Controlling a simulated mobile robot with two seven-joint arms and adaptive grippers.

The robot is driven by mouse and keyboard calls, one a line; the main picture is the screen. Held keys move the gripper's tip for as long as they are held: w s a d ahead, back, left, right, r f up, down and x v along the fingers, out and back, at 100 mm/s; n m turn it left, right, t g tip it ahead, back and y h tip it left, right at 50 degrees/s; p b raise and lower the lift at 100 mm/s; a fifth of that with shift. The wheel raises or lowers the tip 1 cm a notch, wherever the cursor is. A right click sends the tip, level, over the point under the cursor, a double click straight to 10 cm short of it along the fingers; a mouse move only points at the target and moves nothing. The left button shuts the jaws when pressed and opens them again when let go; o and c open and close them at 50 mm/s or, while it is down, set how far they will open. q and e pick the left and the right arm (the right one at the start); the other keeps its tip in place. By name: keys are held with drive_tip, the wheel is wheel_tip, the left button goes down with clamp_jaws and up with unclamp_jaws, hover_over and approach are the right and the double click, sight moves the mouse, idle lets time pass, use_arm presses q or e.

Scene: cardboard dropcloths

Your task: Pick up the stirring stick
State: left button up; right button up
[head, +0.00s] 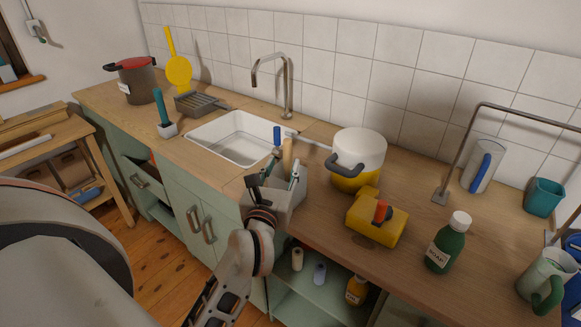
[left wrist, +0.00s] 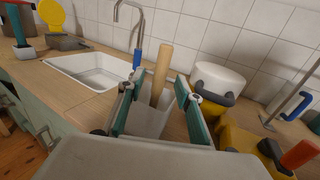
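The stirring stick, a plain light wooden stick (head: 287,153), stands upright in a pale grey holder (head: 290,207) on the counter. It also shows in the left wrist view (left wrist: 161,72), between my fingers, and its lower end is hidden in the holder (left wrist: 146,122). My left gripper (head: 279,177) is at the holder with its fingers apart. In the left wrist view the teal-padded fingers (left wrist: 162,97) stand on either side of the stick, with visible gaps. My right gripper is not in view.
A blue-handled tool (head: 277,136) stands close beside the stick.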

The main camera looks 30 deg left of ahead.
sight(287, 158)
use_arm(q)
drive_tip(key=p+x, duration=0.1)
drive_tip(key=x, duration=0.4)
drive_tip(key=shift+w+f, duration=0.1)
drive_tip(key=shift+w, duration=0.2)
clamp_jaws()
